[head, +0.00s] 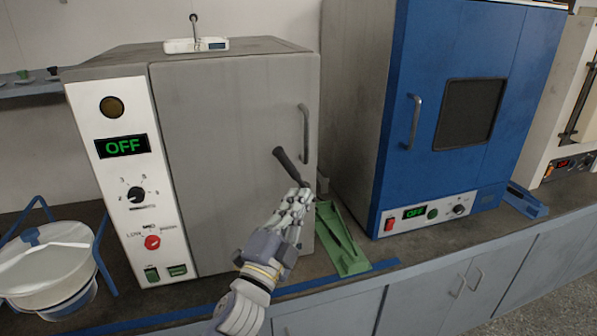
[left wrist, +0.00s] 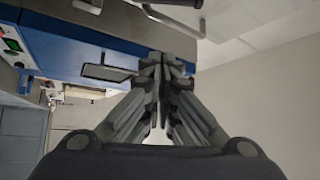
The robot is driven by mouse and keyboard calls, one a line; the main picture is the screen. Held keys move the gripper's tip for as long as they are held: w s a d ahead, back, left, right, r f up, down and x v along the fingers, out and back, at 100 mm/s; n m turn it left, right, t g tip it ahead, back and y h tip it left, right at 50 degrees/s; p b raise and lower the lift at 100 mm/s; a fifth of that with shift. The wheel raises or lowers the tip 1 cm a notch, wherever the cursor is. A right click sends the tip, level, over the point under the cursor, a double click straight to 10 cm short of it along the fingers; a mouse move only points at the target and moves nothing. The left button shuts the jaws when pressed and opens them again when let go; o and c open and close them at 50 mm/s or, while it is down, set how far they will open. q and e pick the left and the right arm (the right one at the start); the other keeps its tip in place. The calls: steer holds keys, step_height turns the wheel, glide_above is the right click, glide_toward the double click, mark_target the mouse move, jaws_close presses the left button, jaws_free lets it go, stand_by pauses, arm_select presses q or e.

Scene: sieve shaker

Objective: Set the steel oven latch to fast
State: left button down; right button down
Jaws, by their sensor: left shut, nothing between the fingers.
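The steel oven (head: 235,110) stands at the left with its grey door shut and a vertical bar handle (head: 304,132). A dark latch lever (head: 286,164) sits low on the door's right side, tilted with its free end up and to the left. My left gripper (head: 301,196) is shut and empty just below the lever and covers its lower end. I cannot tell whether they touch. In the left wrist view the closed fingers (left wrist: 165,70) point at a grey bar whose identity is unclear.
The oven's panel (head: 150,215) shows OFF, with a black dial and a red knob. A blue oven (head: 450,110) stands to the right. A green stand (head: 342,240) is on the bench close to my left gripper.

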arm_select(q)
step_height(320, 180, up, 4)
steer(key=p, duration=0.3)
glide_above(298, 178)
steer(key=s+d, duration=0.4)
steer(key=a+f, duration=0.1)
steer(key=a, duration=0.1)
steer(key=w+a+f+p, duration=0.1)
steer(key=shift+a+f, duration=0.15)
steer(key=shift+a, duration=0.25)
steer(key=shift+d, duration=0.1)
